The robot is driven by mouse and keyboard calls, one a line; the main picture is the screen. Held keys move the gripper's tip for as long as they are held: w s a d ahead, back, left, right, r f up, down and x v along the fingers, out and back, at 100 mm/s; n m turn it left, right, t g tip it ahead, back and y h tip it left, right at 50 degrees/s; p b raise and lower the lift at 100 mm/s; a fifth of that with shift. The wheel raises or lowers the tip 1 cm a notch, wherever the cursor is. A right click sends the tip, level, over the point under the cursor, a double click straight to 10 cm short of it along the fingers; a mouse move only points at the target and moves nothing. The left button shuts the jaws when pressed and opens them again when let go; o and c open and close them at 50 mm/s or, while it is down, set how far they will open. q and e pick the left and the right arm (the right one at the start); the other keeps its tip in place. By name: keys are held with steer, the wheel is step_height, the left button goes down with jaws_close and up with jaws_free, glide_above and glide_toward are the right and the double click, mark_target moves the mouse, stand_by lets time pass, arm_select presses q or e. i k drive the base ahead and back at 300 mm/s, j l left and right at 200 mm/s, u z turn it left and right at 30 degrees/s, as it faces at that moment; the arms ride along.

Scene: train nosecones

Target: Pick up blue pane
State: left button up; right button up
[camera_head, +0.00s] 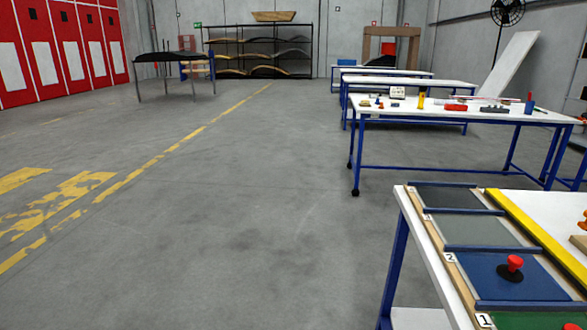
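The blue pane (482,268) lies flat in a slot of the table rack at the lower right, between blue divider bars. A red-knobbed handle with a black round base (511,269) stands on the blue pane. A small label "2" (449,257) is on the rack's left edge near it. Neither of my grippers is in view.
A grey pane (478,231) and a dark pane (447,198) lie behind the blue one; a green pane (525,321) lies in front, cut off. A yellow bar (535,235) runs along the rack's right. The floor (220,230) on the left is clear.

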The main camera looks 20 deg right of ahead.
mark_target(494, 276)
steer(key=i+z, duration=0.1)
steer(key=z, duration=0.35)
steer(key=i+j+z, duration=0.1)
steer(key=z, duration=0.3)
steer(key=i+j+z, duration=0.1)
steer(key=z, duration=0.35)
steer(key=i+j+z, duration=0.1)
steer(key=z, duration=0.35)
steer(key=j, duration=0.1)
